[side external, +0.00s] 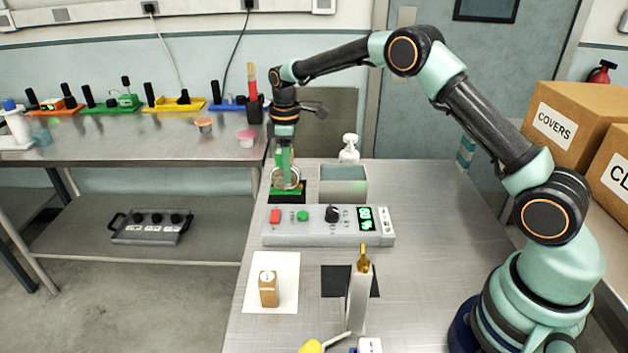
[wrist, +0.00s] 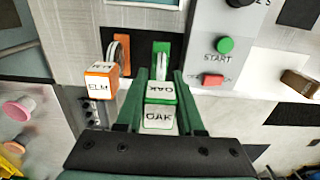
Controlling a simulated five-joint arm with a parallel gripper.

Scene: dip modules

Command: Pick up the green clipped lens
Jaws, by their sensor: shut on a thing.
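The green clipped lens (wrist: 161,91) has a green clip block with white faces marked OAK, and its thin lens edge shows beyond it in the wrist view. My gripper (wrist: 163,80) has dark green fingers, one on each side of that block, and is shut on it. In the side view my gripper (side external: 285,158) points down behind the grey control box. A round clear lens (side external: 285,178) shows just below it, above a green and black base. I cannot tell whether the lens touches the base. An orange clipped lens (wrist: 101,82) marked ELM stands left of it in the wrist view.
The control box (side external: 327,226) with red and green buttons, a knob and a lit display lies in front. A grey open bin (side external: 343,183) and a white pump bottle (side external: 349,149) stand to the right.

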